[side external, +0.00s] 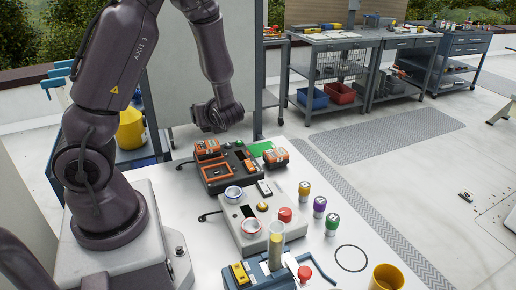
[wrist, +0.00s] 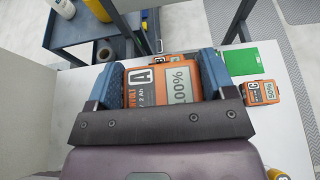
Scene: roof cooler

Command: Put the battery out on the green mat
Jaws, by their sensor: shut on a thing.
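An orange and grey battery marked A, reading 100% (wrist: 158,88), sits between the blue fingers of my gripper (wrist: 162,80) in the wrist view. My gripper is shut on it. In the side view, an orange battery (side external: 207,148) shows below my wrist, at the back left of a dark and orange charger (side external: 218,184). I cannot tell whether it is clear of the charger. The green mat (wrist: 254,60) lies to the right of my gripper in the wrist view; in the side view, the mat (side external: 262,148) is behind the charger's right side.
Another battery, marked C and reading 50% (wrist: 262,92), lies beside the mat; it also shows in the side view (side external: 275,157). A grey box with a red button (side external: 252,222) and several coloured cans (side external: 319,205) stand nearer the front. A grey post (wrist: 238,22) rises behind.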

